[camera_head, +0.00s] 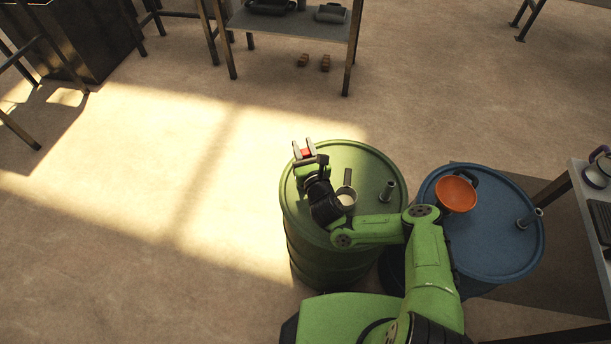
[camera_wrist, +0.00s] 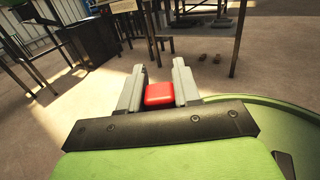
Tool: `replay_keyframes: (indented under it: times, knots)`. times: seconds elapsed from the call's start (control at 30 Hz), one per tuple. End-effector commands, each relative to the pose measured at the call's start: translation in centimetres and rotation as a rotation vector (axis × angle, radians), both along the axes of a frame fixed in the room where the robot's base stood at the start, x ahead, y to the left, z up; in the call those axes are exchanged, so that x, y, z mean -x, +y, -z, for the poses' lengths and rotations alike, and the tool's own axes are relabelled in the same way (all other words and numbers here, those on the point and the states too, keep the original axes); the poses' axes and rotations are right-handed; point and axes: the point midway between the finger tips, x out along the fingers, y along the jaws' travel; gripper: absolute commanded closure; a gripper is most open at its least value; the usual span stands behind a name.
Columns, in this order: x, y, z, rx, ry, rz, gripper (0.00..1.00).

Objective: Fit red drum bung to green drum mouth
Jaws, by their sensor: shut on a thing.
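The red drum bung (camera_head: 306,154) is clamped between the two fingers of my gripper (camera_head: 303,147). In the wrist view the bung (camera_wrist: 159,94) sits between the grey fingers of my gripper (camera_wrist: 158,88). My gripper is above the far left rim of the green drum (camera_head: 309,254), pointing away from the drum's middle. The green drum's top also shows in the wrist view (camera_wrist: 262,118). A short grey pipe neck (camera_head: 388,190) stands up on the right of the green drum's top. I cannot tell whether it is the mouth; the bung is apart from it.
Open floor lies left.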

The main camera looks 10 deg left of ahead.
Motion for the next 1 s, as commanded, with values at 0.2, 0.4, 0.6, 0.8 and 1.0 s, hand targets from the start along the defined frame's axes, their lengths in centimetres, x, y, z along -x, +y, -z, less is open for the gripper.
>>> replay_keyframes:
  times: [0.2,0.4,0.6,0.8,1.0]
  knots:
    - [0.0,-0.1,0.0,0.0,-0.001,0.001,0.99]
    - [0.0,-0.1,1.5,0.0,0.0,0.001,0.99]
    - [0.0,-0.1,4.2,0.0,0.0,0.001,0.99]
    - [0.1,-0.1,5.7,-0.001,0.0,0.001,0.99]
    - [0.1,-0.1,5.6,-0.001,0.0,0.001,0.99]
